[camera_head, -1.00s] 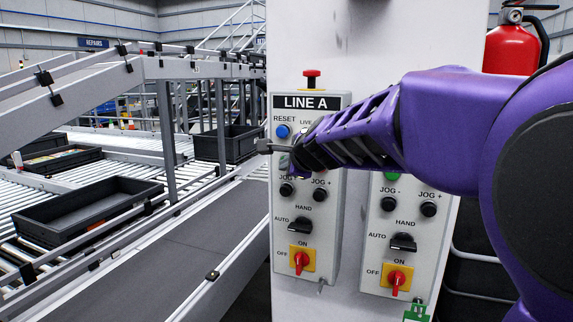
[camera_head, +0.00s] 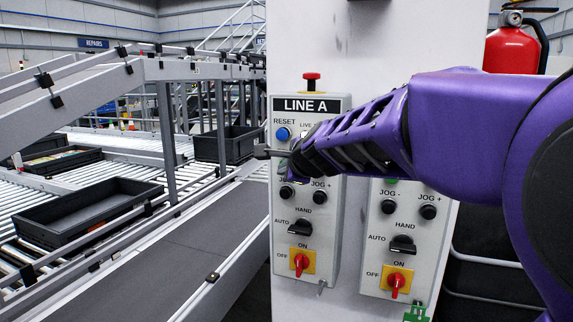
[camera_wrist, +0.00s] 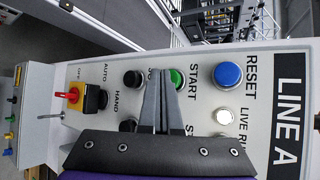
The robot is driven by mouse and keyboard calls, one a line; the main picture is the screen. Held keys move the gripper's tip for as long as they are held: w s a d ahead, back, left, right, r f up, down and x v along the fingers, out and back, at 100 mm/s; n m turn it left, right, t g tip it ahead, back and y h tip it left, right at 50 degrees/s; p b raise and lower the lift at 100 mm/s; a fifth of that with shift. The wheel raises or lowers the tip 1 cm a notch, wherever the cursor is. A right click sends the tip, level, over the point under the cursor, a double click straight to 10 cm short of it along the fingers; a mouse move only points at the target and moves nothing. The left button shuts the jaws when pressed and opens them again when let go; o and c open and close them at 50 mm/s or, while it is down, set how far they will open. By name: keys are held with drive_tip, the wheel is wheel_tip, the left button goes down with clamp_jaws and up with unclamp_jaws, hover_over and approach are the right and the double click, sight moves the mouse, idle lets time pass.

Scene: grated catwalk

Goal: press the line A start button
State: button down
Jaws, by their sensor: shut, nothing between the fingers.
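The line A panel (camera_head: 308,236) is a pale upright box with a LINE A label (camera_head: 304,104) near its top. In the wrist view the green START button (camera_wrist: 178,80) sits just beside my fingertips, partly behind them. I cannot tell whether they touch it. In the head view my gripper hides that button. My gripper (camera_head: 262,151) is shut and empty, in front of the panel's left side. Its two grey fingers meet in the wrist view (camera_wrist: 166,74). The blue RESET button (camera_head: 283,133) is just above the gripper.
A white LIVE lamp (camera_wrist: 225,116), black JOG buttons (camera_head: 320,198), an AUTO/HAND knob (camera_head: 300,226) and a red switch (camera_head: 300,261) share the panel. A second panel (camera_head: 375,225) stands to the right. A roller conveyor (camera_head: 60,225) runs left.

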drive_tip(key=shift+s+a, duration=0.1)
drive_tip(key=shift+s, duration=0.2)
drive_tip(key=s+p, duration=0.1)
drive_tip(key=s+a, duration=0.1)
drive_tip(key=s, duration=0.1)
drive_tip(key=s+p, duration=0.1)
drive_tip(key=s, duration=0.1)
drive_tip(key=shift+a+r+p, duration=0.1)
drive_tip(key=shift+a+p, duration=0.2)
drive_tip(key=shift+a, duration=0.1)
idle(0.5)
